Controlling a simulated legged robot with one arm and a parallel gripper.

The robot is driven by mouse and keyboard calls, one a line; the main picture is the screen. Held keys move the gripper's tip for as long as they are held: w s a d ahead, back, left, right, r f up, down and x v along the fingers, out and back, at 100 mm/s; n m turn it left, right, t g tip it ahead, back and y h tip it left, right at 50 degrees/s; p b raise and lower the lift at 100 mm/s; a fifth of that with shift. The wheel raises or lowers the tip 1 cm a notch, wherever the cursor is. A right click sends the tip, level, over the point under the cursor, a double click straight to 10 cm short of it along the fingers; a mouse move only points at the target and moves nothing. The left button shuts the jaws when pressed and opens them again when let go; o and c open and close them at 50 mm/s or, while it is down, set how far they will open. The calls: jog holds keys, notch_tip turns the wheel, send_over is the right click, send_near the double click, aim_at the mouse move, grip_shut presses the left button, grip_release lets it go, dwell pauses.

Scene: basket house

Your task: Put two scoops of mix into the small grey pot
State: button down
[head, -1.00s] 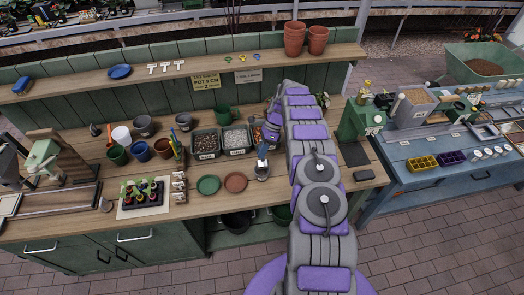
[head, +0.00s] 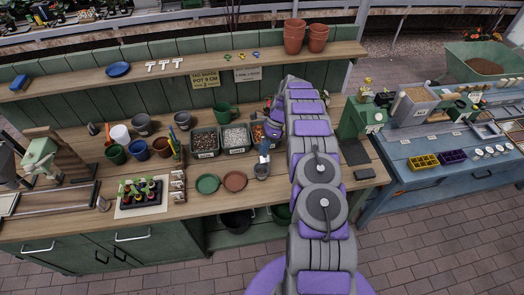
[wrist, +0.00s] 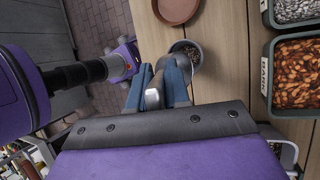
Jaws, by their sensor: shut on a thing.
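The small grey pot (head: 262,172) stands near the front edge of the bench, right of a terracotta saucer. In the wrist view the grey pot (wrist: 188,55) has dark, speckled material inside. My gripper (head: 265,151) is just above and behind the pot. In the wrist view my gripper's blue fingers (wrist: 158,75) are shut on a grey metal tool (wrist: 153,98), which looks like a scoop handle.
Behind the pot are bins, including a bark bin (wrist: 303,75) and a pale-filled bin (head: 236,139). A green saucer (head: 208,184) and a terracotta saucer (head: 235,181) lie to the left. A seedling tray (head: 140,197) is farther left. A dark slab (head: 364,174) lies right of my arm.

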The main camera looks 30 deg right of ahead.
jog(key=shift+d+r+t+h+b, duration=0.15)
jog(key=shift+d+t+h+b, duration=0.15)
jog(key=shift+d+t+b, duration=0.6)
jog(key=b, duration=0.2)
jog(key=shift+s+d+r+b, duration=0.1)
jog(key=shift+s+r+b, duration=0.1)
jog(key=shift+r+b, duration=0.2)
jog(key=s+r+t+b, duration=0.1)
jog(key=b, duration=0.2)
jog(key=shift+h, duration=0.4)
jog(key=t+b, duration=0.1)
jog(key=b, duration=0.1)
jog(key=s+a+b, duration=0.1)
jog(key=shift+s+a+r+n+t+b, duration=0.15)
jog(key=shift+s+r+n+t+b, duration=0.05)
jog(key=shift+r+n+t+b, duration=0.2)
jog(key=shift+n+t, duration=0.5)
jog(key=shift+t, duration=0.2)
jog(key=s+a+b, duration=0.1)
jog(key=s+a+r+b, duration=0.1)
jog(key=a+b, duration=0.1)
jog(key=shift+s+a, duration=0.15)
jog(key=shift+a, duration=0.05)
jog(key=shift+d+b, duration=0.1)
jog(key=shift+b, duration=0.2)
